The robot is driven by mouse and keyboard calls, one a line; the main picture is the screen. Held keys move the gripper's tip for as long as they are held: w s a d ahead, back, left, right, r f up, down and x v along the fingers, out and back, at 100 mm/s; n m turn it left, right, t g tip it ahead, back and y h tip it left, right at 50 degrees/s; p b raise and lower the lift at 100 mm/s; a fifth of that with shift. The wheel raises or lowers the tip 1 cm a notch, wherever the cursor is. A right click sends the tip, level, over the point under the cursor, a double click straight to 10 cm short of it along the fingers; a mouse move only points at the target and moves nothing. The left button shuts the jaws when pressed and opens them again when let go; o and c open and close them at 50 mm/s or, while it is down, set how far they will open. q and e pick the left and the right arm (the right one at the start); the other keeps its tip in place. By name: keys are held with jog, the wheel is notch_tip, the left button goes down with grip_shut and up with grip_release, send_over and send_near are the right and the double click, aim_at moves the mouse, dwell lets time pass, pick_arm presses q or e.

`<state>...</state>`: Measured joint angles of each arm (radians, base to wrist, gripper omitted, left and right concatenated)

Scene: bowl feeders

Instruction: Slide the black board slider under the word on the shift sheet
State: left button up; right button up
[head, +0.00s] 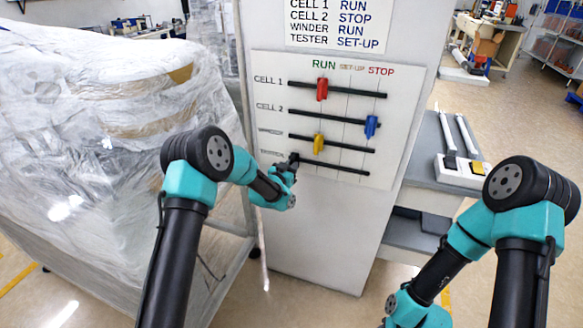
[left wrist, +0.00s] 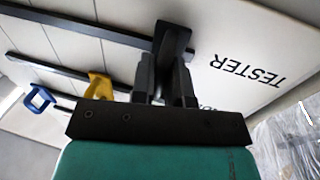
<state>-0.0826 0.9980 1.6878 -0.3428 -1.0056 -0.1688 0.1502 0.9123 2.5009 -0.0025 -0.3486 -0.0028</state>
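The black slider (left wrist: 174,38) is at the TESTER-label end of the lowest slot on the white board (head: 405,90), left of the RUN line in the head view. My left gripper (head: 290,163) is at it and hides most of it there. In the left wrist view the two dark fingers (left wrist: 165,82) stand on either side of the slider; whether they press on it is unclear. The shift sheet (head: 335,45) above reads TESTER SET-UP. SET-UP is the middle column heading on the board. My right gripper's fingers are out of view.
On the board, the red slider (head: 322,89) is under RUN, the blue slider (head: 371,126) under STOP, and the yellow slider (head: 319,143) under RUN. A plastic-wrapped machine (head: 90,110) stands left. A grey bench (head: 428,165) stands right of the panel.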

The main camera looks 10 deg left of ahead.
pick_arm(q)
grip_shut()
jog(key=s+d, duration=0.1)
jog(key=d, duration=0.4)
jog(key=s+d, duration=0.1)
jog(key=d, duration=0.5)
jog(key=s+d, duration=0.1)
jog(key=d, duration=0.4)
jog(key=shift+s+d+f, duration=0.15)
jog(key=shift+s+d, duration=0.1)
jog(key=shift+d, duration=0.15)
jog(key=o, duration=0.5)
grip_release()
jog(key=shift+a, duration=0.1)
jog(key=v, duration=1.7)
jog(key=shift+s, duration=0.15)
